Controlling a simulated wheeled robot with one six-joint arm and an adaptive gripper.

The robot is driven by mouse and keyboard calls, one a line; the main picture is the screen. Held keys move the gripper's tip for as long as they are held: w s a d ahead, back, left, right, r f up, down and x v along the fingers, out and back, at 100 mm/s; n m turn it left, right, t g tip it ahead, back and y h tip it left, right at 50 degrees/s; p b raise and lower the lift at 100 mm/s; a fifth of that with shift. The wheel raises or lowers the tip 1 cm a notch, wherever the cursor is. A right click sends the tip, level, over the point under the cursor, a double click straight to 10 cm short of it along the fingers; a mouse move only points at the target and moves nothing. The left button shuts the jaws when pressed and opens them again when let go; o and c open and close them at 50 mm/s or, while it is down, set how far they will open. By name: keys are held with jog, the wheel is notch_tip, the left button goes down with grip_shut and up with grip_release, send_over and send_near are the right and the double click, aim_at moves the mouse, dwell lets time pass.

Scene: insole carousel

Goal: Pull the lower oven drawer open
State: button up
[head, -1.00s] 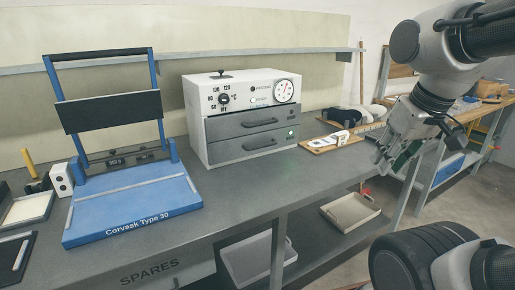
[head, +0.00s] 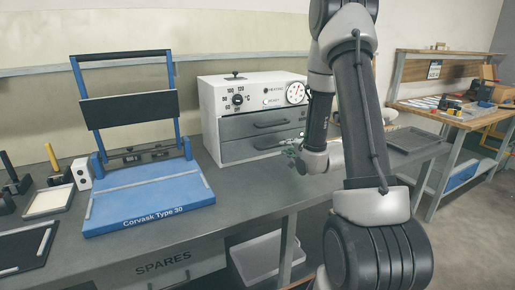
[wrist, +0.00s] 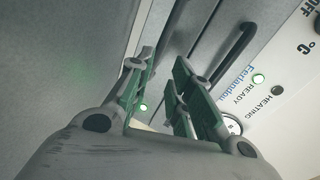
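The white oven (head: 215,90) stands on the bench with two grey drawers, both shut. The lower drawer (head: 236,151) shows in the head view, with its right part behind my arm. The upper drawer's dark handle (wrist: 236,50) runs along the right in the wrist view. The lower drawer's handle (wrist: 177,25) runs down toward the gap between my fingers. My gripper (wrist: 163,62) is open, with its two fingers apart and close to the drawer front. In the head view my gripper (head: 290,155) is at the oven's right front. Contact with the handle cannot be told.
A blue press frame (head: 150,200) marked Corvask Type 30 stands left of the oven. A grey tray (head: 412,139) lies right of my arm. The bench front (head: 240,205) between press and arm is clear. A pale bin (head: 262,255) sits on the shelf below.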

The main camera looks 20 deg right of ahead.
aim_at(276, 146)
jog(key=shift+w+a+f+m+t+y, duration=0.3)
jog(key=shift+w+a+f+m+t, duration=0.15)
jog(key=shift+f+m, duration=0.2)
jog(key=x, duration=0.7)
jog(key=shift+w+a, duration=0.2)
jog(key=shift+w, duration=0.05)
grip_shut()
